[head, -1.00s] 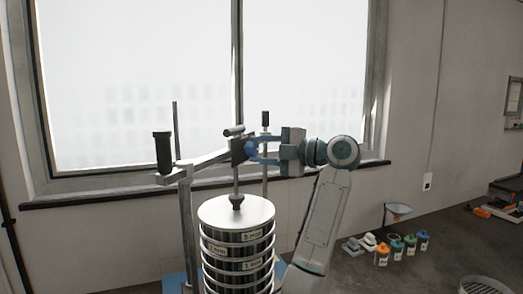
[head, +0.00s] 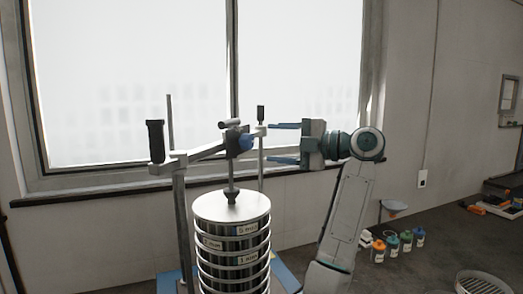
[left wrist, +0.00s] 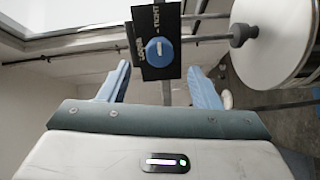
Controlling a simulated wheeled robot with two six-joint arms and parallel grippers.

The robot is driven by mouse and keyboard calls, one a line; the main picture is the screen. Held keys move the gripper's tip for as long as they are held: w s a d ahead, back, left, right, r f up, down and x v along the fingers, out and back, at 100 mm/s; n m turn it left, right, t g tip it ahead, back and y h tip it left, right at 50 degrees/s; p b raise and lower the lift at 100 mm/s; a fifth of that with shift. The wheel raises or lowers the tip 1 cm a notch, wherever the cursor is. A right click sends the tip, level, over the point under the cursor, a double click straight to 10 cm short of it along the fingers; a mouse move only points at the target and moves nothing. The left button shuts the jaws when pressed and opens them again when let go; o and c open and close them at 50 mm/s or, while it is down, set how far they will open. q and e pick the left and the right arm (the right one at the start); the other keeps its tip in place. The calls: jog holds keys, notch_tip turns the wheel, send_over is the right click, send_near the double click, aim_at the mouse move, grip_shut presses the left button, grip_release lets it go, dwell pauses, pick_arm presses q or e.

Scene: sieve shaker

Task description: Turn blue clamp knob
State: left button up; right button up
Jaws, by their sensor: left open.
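The blue clamp knob (head: 246,142) sits on the side of a dark clamp block (head: 233,145) on the crossbar above the sieve stack (head: 231,215). In the left wrist view the knob (left wrist: 159,51) faces me, with a short pale line on its face. It is on a black plate (left wrist: 152,18) with white lettering I cannot read clearly. My left gripper (head: 272,143) is open and empty, to the right of the knob. Its blue fingers point at the knob, one above and one below its height, with a gap before it. My right gripper is out of view.
Upright rods and a black handle (head: 155,141) stand left of the clamp. A large window (head: 140,80) is behind. Several small coloured bottles (head: 392,243), a funnel (head: 394,206) and a round sieve (head: 484,283) are on the dark surface at right.

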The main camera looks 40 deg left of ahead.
pick_arm(q)
jog(key=b+v, duration=0.1)
jog(key=v, duration=0.4)
jog(key=shift+d, duration=0.1)
dwell(0.4)
